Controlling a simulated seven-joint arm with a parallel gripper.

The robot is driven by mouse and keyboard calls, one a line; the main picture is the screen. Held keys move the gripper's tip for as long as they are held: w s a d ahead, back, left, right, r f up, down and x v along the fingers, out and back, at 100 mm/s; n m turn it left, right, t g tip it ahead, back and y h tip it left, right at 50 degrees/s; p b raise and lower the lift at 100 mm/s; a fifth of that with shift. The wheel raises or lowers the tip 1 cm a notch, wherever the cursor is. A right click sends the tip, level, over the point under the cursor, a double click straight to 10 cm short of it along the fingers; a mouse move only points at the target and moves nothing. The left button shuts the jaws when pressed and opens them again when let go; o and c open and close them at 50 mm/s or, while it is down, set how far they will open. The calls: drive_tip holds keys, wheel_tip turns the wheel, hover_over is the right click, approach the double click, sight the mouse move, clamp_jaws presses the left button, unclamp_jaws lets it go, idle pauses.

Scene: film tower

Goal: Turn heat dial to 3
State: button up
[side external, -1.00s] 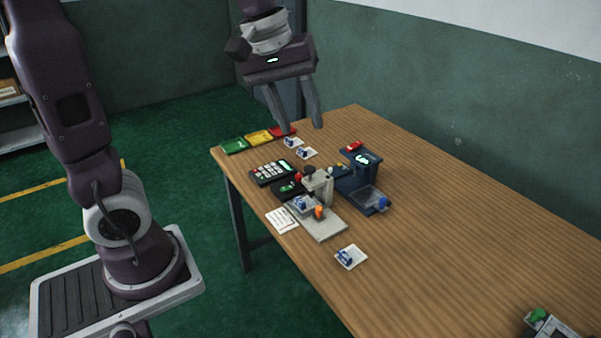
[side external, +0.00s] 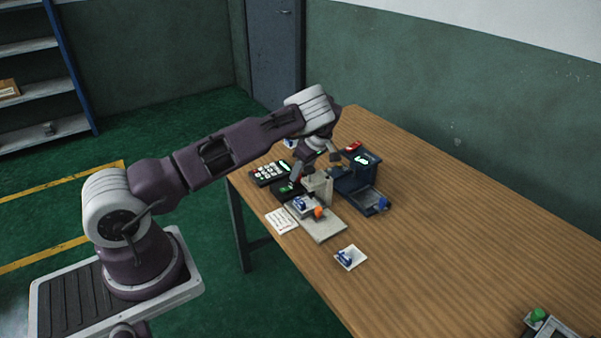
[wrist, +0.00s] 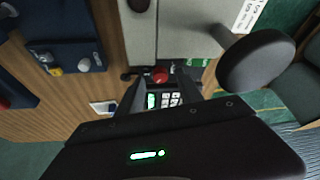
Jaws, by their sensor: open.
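My gripper (side external: 315,168) is low over the cluster of devices, near the top of the grey press-like device (side external: 318,188). Its fingers are apart with nothing visibly held. A dark knob (wrist: 138,4) sits on the grey device at the top edge. A navy unit (wrist: 66,48) at left carries a pale knob (wrist: 84,65) and a yellow knob (wrist: 55,71). I cannot tell which knob is the heat dial, and no dial numbers are readable.
A keypad (side external: 269,172) lies left of the grey device. A white printed card (side external: 281,220) and a small white pad with a blue item (side external: 350,258) lie nearer the front. A grey device with a green knob (side external: 537,314) stands at the lower right.

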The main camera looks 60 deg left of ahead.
drive_tip(key=shift+s+a+f, duration=0.1)
drive_tip(key=shift+a+f, duration=0.1)
drive_tip(key=shift+f, duration=0.25)
clamp_jaws()
drive_tip(key=m, duration=0.2)
drive_tip(key=m+t, duration=0.1)
drive_tip(key=m, duration=0.1)
drive_tip(key=m+t, duration=0.1)
drive_tip(key=shift+s+m, duration=0.25)
drive_tip(key=shift+m, duration=0.15)
drive_tip(key=m+t, duration=0.1)
drive_tip(key=m, duration=0.2)
drive_tip(key=m+t, duration=0.1)
drive_tip(key=m, duration=0.1)
drive_tip(key=shift+s+a+m+h, duration=0.1)
drive_tip(key=shift+s+m+h, duration=0.05)
drive_tip(key=shift+m+h, duration=0.25)
